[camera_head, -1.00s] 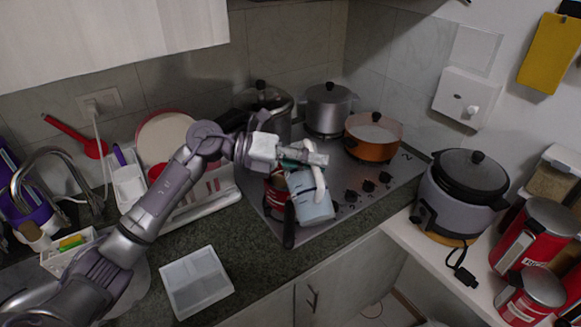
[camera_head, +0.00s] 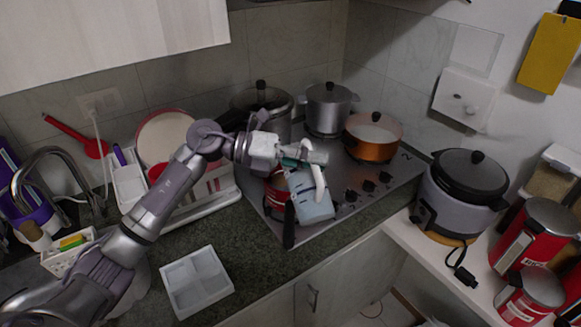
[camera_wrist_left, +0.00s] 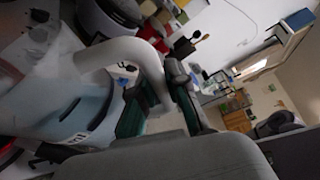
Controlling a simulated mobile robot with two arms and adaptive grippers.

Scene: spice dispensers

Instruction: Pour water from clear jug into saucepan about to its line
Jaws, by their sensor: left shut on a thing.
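My left gripper (camera_head: 305,157) is shut on the white handle of the clear jug (camera_head: 314,207), which hangs tilted over the front left of the stove. In the left wrist view the jug (camera_wrist_left: 55,100) fills the left side, and its curved white handle (camera_wrist_left: 120,55) runs between the green-padded fingers (camera_wrist_left: 150,105). The red saucepan (camera_head: 275,194) stands on the stove just left of and behind the jug, its black handle (camera_head: 289,228) pointing to the front. The jug and gripper partly cover the saucepan. Its inside, its line and any water stream cannot be made out.
An orange pot (camera_head: 373,140), a grey pot (camera_head: 327,108) and a lidded pot (camera_head: 262,98) stand on the stove (camera_head: 345,205) behind. A white divided tray (camera_head: 196,282) lies on the counter. A rice cooker (camera_head: 464,190) and red canisters (camera_head: 530,245) stand at right.

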